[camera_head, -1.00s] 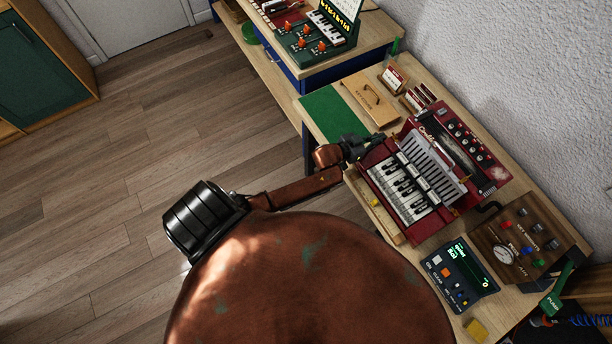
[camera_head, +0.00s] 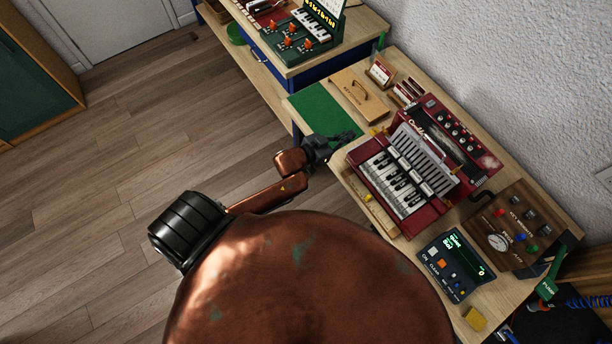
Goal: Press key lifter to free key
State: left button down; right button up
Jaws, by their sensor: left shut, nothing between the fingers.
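A red accordion-like keyboard unit (camera_head: 420,168) lies on the workbench with its white and black keys (camera_head: 397,186) facing up. A wooden strip with a small yellow piece (camera_head: 366,196) runs along its near left side. I cannot tell which part is the key lifter; it is too small to make out. My left gripper (camera_head: 345,138) is shut and empty. It is at the upper left corner of the keyboard unit, over the edge of a green mat (camera_head: 322,112), and appears apart from the keys. My right gripper is not in view.
A lidded wooden box (camera_head: 358,95) and small cards (camera_head: 381,70) stand behind the mat. A dark meter (camera_head: 456,264), a wooden control box (camera_head: 517,229) and a yellow block (camera_head: 474,318) lie to the right. Another bench (camera_head: 290,62) holds a green keyboard device. The floor at left is clear.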

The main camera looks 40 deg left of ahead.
pick_arm(q)
jog(key=s+a+f, duration=0.1)
jog(key=s+f+g+y, duration=0.1)
jog(key=s+f, duration=0.1)
jog(key=s+a+f+n+y, duration=0.1)
jog(key=shift+s+a+f+g, duration=0.15)
jog(key=shift+a+g, duration=0.2)
jog(key=shift+g, duration=0.05)
jog(key=s+a+f+g+y, duration=0.1)
jog(key=s+f, duration=0.3)
jog(key=f, duration=0.4)
jog(key=s+a+f+n+g+y, duration=0.1)
jog(key=s+a+f+g, duration=0.2)
jog(key=f, duration=0.6)
jog(key=shift+s+a, duration=0.75)
jog(key=shift+s, duration=0.3)
